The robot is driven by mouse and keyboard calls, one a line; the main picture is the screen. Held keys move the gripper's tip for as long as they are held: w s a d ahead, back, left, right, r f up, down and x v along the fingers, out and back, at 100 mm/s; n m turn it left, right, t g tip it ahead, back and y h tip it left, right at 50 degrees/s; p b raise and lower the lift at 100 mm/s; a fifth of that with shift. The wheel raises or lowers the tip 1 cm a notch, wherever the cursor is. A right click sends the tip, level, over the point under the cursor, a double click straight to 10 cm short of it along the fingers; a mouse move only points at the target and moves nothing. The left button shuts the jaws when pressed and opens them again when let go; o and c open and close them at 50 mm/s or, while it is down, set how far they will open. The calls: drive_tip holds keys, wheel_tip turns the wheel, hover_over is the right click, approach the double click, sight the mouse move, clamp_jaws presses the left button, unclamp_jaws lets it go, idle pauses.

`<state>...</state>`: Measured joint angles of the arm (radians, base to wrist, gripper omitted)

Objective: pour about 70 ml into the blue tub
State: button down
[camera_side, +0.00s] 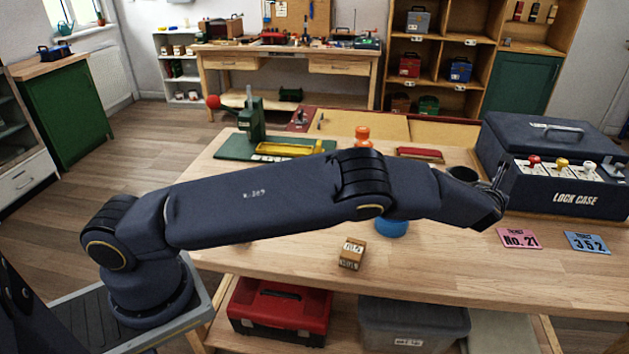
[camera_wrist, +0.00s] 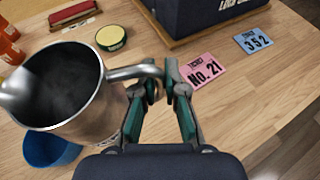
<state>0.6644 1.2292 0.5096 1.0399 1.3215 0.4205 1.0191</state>
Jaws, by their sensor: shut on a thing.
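A steel jug (camera_wrist: 100,108) with a wide open mouth fills the left of the wrist view, its spout facing left. My gripper (camera_wrist: 168,88) is shut on the jug's handle (camera_wrist: 137,72). The jug's inside is dark, so I cannot tell the liquid level, and no stream shows. The blue tub (camera_wrist: 45,148) is at the lower left of the wrist view, partly hidden by the jug. In the side view the tub (camera_side: 392,229) shows below my forearm, its top hidden. My gripper (camera_side: 499,178) is to the right of it there.
A dark lock case (camera_side: 560,190) stands at the right. A pink No. 21 card (camera_side: 519,238) and a blue 352 card (camera_side: 587,243) lie before it. A small wooden block (camera_side: 351,254) is near the front edge. Orange bottles (camera_wrist: 10,45) and a round tin (camera_wrist: 111,38) stand behind.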

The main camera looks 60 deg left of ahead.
wheel_tip(320, 180, down, 11)
drive_tip(key=shift+r, duration=0.15)
drive_tip(key=shift+r, duration=0.15)
drive_tip(key=a+r+n, duration=0.1)
drive_tip(key=s+a+r+n+t+h, duration=0.1)
drive_tip(key=a, duration=0.1)
drive_tip(key=s+a+r+n+t+h, duration=0.1)
drive_tip(key=r, duration=0.1)
drive_tip(key=shift+s+a+r+n, duration=0.1)
drive_tip(key=shift+s+a+n, duration=0.05)
drive_tip(key=shift+n, duration=0.25)
drive_tip(key=shift+s+a+r+n+t+h, duration=0.25)
drive_tip(key=shift+s+a+n+t, duration=0.1)
drive_tip(key=shift+a+n, duration=0.2)
drive_tip(key=shift+s+a+r+n+t+h, duration=0.15)
drive_tip(key=shift+s+a+r+n+t, duration=0.15)
drive_tip(key=shift+a+n, duration=0.25)
drive_tip(key=shift+s+a+r+n+t, duration=0.2)
drive_tip(key=shift+a+r+n+t, duration=0.1)
drive_tip(key=shift+a+n, duration=0.15)
drive_tip(key=shift+s+a+r+n+t+p, duration=0.15)
drive_tip(key=shift+a+r+n+t, duration=0.1)
drive_tip(key=shift+r+n, duration=0.15)
drive_tip(key=shift+s+a+r+n+t+p, duration=0.1)
drive_tip(key=shift+a+r+n+p, duration=0.05)
drive_tip(key=shift+a+r+n, duration=0.15)
